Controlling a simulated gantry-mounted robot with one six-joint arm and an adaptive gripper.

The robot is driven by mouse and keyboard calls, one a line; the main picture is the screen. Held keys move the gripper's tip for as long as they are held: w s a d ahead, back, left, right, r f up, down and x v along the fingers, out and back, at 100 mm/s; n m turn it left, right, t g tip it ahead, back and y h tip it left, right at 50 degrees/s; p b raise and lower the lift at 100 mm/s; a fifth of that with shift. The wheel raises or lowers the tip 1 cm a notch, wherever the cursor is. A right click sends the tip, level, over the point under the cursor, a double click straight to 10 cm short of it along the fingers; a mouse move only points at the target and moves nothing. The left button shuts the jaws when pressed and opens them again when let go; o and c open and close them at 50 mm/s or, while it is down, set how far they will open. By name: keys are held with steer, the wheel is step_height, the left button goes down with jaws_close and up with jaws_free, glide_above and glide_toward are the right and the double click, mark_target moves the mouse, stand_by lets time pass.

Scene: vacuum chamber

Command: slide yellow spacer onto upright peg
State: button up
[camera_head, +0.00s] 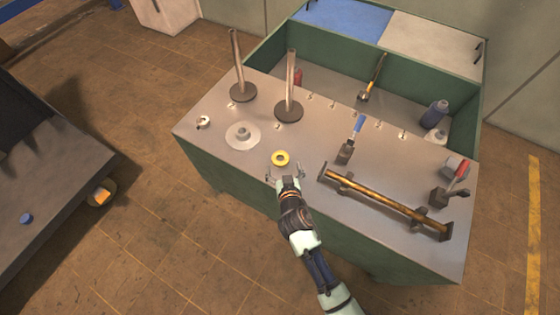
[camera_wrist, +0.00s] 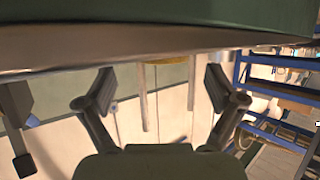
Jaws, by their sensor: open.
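The yellow spacer (camera_head: 280,158) is a flat ring lying on the grey bench top. My gripper (camera_head: 284,173) is open and empty at the near side of the spacer, close to the bench's front edge. Two upright pegs stand on round dark bases behind the spacer, a left peg (camera_head: 236,62) and a right peg (camera_head: 291,80). The wrist view appears upside down. There, the spacer (camera_wrist: 165,57) shows edge-on beyond and between the open fingers of my gripper (camera_wrist: 160,88), and the pegs point downward, one of them (camera_wrist: 143,98) near the middle.
A pale disc with a raised hub (camera_head: 242,135) lies left of the spacer. A blue-handled clamp (camera_head: 351,143), a long brass-coloured bar (camera_head: 385,202) and a red-handled clamp (camera_head: 447,190) occupy the right side. A sunken green-walled bin (camera_head: 335,90) lies behind the bench top.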

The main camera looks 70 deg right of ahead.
mark_target(281, 162)
steer(key=x, duration=0.3)
steer(key=shift+w+d+r+b, duration=0.1)
steer(key=shift+w+b, duration=0.2)
steer(key=shift+s, duration=0.1)
steer(key=shift+c, duration=0.2)
steer(key=c, duration=1.1)
steer(key=shift+r, duration=0.1)
step_height(281, 162, up, 20)
steer(key=p, duration=1)
